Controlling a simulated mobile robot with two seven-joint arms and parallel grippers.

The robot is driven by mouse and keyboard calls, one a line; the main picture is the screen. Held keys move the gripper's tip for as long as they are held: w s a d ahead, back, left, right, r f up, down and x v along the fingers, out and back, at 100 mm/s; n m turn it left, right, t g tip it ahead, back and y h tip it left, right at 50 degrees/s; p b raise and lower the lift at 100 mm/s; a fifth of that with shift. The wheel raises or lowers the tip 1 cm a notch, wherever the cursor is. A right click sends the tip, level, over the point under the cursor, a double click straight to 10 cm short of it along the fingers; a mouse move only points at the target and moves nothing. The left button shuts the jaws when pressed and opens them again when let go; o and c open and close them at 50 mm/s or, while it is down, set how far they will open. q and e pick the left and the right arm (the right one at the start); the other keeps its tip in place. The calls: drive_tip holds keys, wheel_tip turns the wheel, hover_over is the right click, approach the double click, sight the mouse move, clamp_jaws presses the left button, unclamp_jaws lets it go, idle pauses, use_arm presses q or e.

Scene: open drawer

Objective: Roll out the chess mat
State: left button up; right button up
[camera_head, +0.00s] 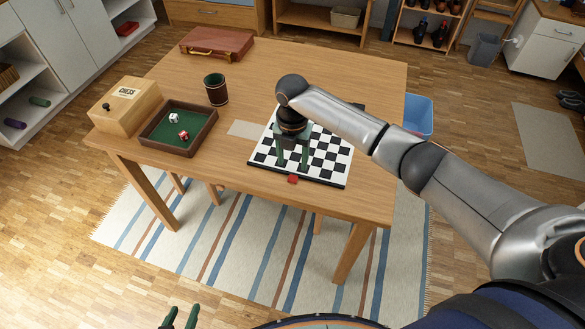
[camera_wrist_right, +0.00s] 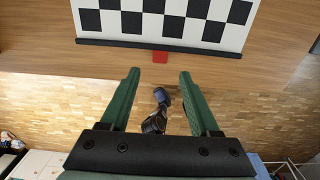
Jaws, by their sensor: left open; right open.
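The chess mat (camera_head: 325,165) lies flat on the wooden table with its black and white squares showing. A dark bar runs along its near edge, with a small red tab (camera_head: 293,180) at the middle. In the right wrist view the mat (camera_wrist_right: 165,22) fills the top, and the red tab (camera_wrist_right: 160,57) sits just beyond the fingertips. My right gripper (camera_head: 292,167) is open and empty above the mat's near part, fingers pointing down. Its green fingers (camera_wrist_right: 159,74) are apart. My right arm hides part of the mat's far side. My left gripper (camera_head: 181,318) is open, low at the bottom edge, away from the table.
Left of the mat are a green-lined tray (camera_head: 207,131) with two dice, a dark cup (camera_head: 216,89) and a wooden chess box (camera_head: 126,106). A brown case (camera_head: 217,43) lies at the back. A pale rectangle (camera_head: 245,129) lies beside the mat. The table's front edge is close to the tab.

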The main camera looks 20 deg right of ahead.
wheel_tip(320, 180, up, 6)
idle(0.6)
drive_tip(key=s+a+f+m+t+y, duration=0.2)
drive_tip(key=s+a+f+m, duration=0.35)
drive_tip(key=f, duration=0.25)
drive_tip(key=s+a+f+m+t+y, duration=0.2)
drive_tip(key=s+a+f+m, duration=0.25)
drive_tip(key=f+m, duration=0.3)
drive_tip(key=s+d+m+t, duration=0.2)
drive_tip(key=s+d+m, duration=0.2)
drive_tip(key=s+m, duration=0.2)
drive_tip(key=s+d+f+m+t+h+p, duration=0.1)
drive_tip(key=s+d+m+t, duration=0.2)
drive_tip(key=s+d+m, duration=0.2)
drive_tip(key=s+m, duration=0.2)
drive_tip(key=s, duration=0.1)
drive_tip(key=shift+s+d+m+h, duration=0.15)
drive_tip(key=shift+s+m+h, duration=0.1)
drive_tip(key=shift+m+h, duration=0.05)
drive_tip(key=shift+f, duration=0.1)
drive_tip(key=shift+c, duration=0.2)
